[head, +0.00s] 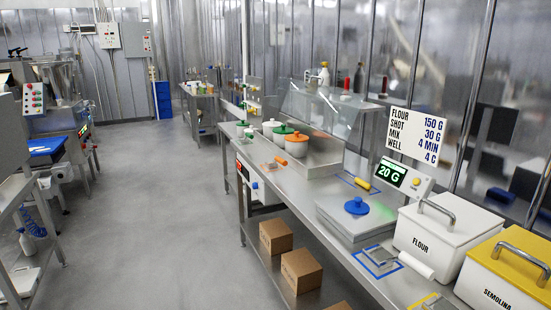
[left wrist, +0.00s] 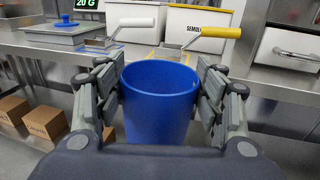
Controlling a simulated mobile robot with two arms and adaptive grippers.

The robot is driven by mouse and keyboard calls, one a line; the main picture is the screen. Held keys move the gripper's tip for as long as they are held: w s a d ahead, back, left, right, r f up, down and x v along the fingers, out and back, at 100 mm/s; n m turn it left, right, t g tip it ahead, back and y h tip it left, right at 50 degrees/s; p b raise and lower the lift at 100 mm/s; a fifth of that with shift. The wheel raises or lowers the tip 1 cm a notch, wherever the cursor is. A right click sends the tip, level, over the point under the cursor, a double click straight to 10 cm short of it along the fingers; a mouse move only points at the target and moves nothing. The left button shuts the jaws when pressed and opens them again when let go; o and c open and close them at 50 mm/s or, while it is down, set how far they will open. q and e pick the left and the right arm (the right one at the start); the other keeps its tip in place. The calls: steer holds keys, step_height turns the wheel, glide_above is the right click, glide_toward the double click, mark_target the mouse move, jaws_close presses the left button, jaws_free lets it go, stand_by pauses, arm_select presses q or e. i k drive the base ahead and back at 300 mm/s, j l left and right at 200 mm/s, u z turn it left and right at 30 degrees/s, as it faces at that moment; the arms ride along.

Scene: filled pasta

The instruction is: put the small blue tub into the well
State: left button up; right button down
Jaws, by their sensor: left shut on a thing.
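The small blue tub (left wrist: 159,105) is upright between the fingers of my left gripper (left wrist: 160,100) in the left wrist view. The gripper is shut on it, one finger on each side. The tub's open top faces up and its visible inside is plain blue; its bottom is hidden behind my gripper body. The tub is in front of the steel counter's edge. Neither gripper shows in the head view. I cannot tell which part of the counter is the well.
The steel counter (head: 300,197) holds a grey box with a blue-knobbed lid (head: 357,206), a white flour bin (head: 435,238), a yellow-lidded semolina bin (head: 510,270) and a green 20 G display (head: 391,172). Cardboard boxes (head: 301,271) sit on the lower shelf. The floor (head: 150,220) at left is clear.

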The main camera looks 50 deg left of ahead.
mark_target(312, 165)
steer(key=i+j, duration=0.15)
steer(key=j, duration=0.25)
steer(key=i+j+u, duration=0.1)
steer(key=j, duration=0.3)
steer(key=i+j, duration=0.15)
steer(key=j, duration=0.25)
steer(key=i+j, duration=0.15)
steer(key=j, duration=0.25)
steer(key=i+j+u, duration=0.1)
steer(key=j, duration=0.25)
steer(key=i, duration=0.05)
